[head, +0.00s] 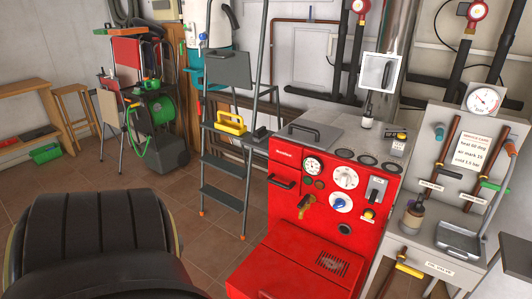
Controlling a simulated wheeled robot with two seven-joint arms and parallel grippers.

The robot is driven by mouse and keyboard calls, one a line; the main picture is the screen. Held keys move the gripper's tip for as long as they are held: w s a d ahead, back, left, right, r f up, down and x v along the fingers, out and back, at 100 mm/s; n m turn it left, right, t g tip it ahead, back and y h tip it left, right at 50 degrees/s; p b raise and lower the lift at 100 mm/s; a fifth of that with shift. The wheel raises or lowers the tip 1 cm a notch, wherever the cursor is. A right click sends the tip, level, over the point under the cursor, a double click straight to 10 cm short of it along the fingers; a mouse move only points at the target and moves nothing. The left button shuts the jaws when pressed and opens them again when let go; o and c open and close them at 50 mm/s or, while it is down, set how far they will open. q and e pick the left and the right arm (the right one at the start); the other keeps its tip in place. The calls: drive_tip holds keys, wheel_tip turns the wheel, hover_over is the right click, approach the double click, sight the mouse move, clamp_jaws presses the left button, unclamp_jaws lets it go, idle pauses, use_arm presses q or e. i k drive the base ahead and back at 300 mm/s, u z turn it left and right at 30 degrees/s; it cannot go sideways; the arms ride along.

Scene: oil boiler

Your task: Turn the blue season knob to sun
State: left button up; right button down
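The blue season knob (341,203) sits on the front panel of the red boiler (283,202), inside a pale round dial plate. Its pointer direction and the sun mark are too small to make out. A larger white dial (345,177) is just above it. A brass-coloured tap (306,204) is to its left, and a yellow-tipped knob (368,214) is to its right. Neither of my grippers shows in the head view, and nothing touches the knob.
A stepladder (222,197) with a yellow item on it stands left of the boiler. The boiler's red lower housing (280,268) juts forward below the panel. A grey bench (425,243) with pipes, a gauge and a note is at right. Tiled floor is open at left.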

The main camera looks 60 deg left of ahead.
sight(340, 203)
drive_tip(key=u, duration=0.7)
drive_tip(key=i, duration=1)
